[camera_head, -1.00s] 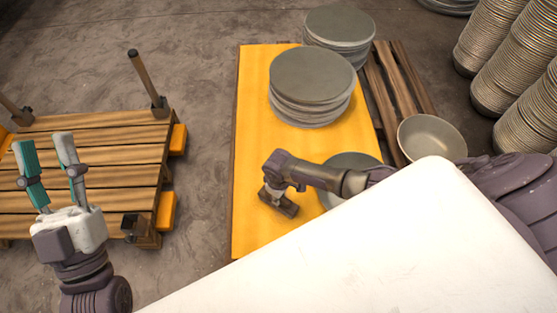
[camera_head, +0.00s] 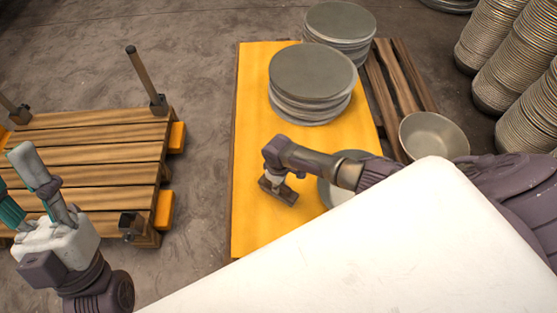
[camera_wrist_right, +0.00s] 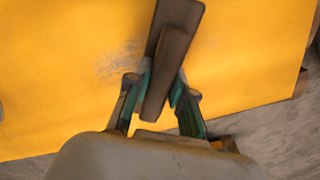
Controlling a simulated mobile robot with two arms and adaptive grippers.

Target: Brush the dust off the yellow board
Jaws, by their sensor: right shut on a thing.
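The yellow board (camera_head: 262,100) lies flat in the middle of the head view and fills most of the right wrist view (camera_wrist_right: 230,70). A grey, scratchy dust patch (camera_wrist_right: 120,62) shows on it, left of the brush in the wrist view. My right gripper (camera_wrist_right: 163,82) is shut on the dark brown brush (camera_wrist_right: 168,60). In the head view the brush (camera_head: 279,192) is low at the board's surface; whether it touches cannot be told. My left gripper (camera_head: 18,182) has its fingers apart and is empty, at the left edge over the wooden pallet.
A stack of grey discs (camera_head: 312,75) stands on the board, with another stack (camera_head: 340,22) behind it. A bowl (camera_head: 345,168) sits partly behind my right arm. Another bowl (camera_head: 434,136) rests near the slatted wood (camera_head: 395,80). A pallet (camera_head: 90,150) stands left.

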